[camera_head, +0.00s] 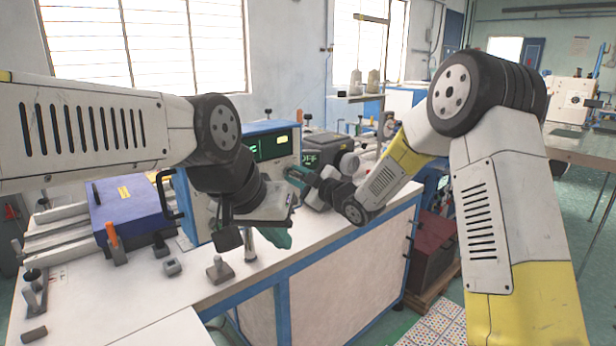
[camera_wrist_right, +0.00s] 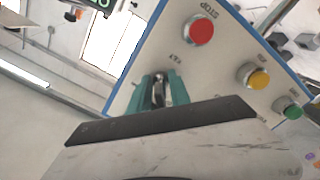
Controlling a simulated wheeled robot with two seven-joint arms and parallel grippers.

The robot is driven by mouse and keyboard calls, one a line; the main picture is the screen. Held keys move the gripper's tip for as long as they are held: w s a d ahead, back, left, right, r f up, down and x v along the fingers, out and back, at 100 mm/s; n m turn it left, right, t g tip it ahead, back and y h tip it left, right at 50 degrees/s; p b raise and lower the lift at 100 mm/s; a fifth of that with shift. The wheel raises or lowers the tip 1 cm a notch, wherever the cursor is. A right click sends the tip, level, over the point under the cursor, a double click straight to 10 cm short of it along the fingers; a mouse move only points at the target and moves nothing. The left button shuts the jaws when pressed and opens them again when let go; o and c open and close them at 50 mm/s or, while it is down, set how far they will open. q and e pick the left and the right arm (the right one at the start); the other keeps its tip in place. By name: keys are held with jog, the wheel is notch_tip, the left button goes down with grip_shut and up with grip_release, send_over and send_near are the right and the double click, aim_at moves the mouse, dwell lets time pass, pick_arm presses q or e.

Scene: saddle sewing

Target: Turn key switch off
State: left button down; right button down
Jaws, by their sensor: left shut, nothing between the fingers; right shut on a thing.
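The key switch (camera_wrist_right: 158,90) is on a pale control panel (camera_wrist_right: 228,62), next to a "KEY" label in the right wrist view. My right gripper (camera_wrist_right: 160,93) has its teal fingers shut on the key, one finger on each side. In the head view my right gripper (camera_head: 296,174) is at the front of the blue-edged control box (camera_head: 268,130), and the key itself is hidden there. My left gripper (camera_head: 278,240) is shut and empty above the bench, in front of the box. I cannot tell the key's on or off position.
A red STOP button (camera_wrist_right: 199,30), a yellow button (camera_wrist_right: 257,78) and a green button (camera_wrist_right: 290,110) share the panel. A purple-blue box (camera_head: 130,208) and small metal fixtures (camera_head: 219,270) stand on the white bench (camera_head: 310,255). The bench's front right is clear.

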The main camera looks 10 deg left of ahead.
jog(key=c, duration=1.6)
grip_release()
jog(key=shift+o, duration=0.2)
jog(key=v, duration=0.7)
jog(key=shift+s+d, duration=0.25)
jog(key=shift+d, duration=0.1)
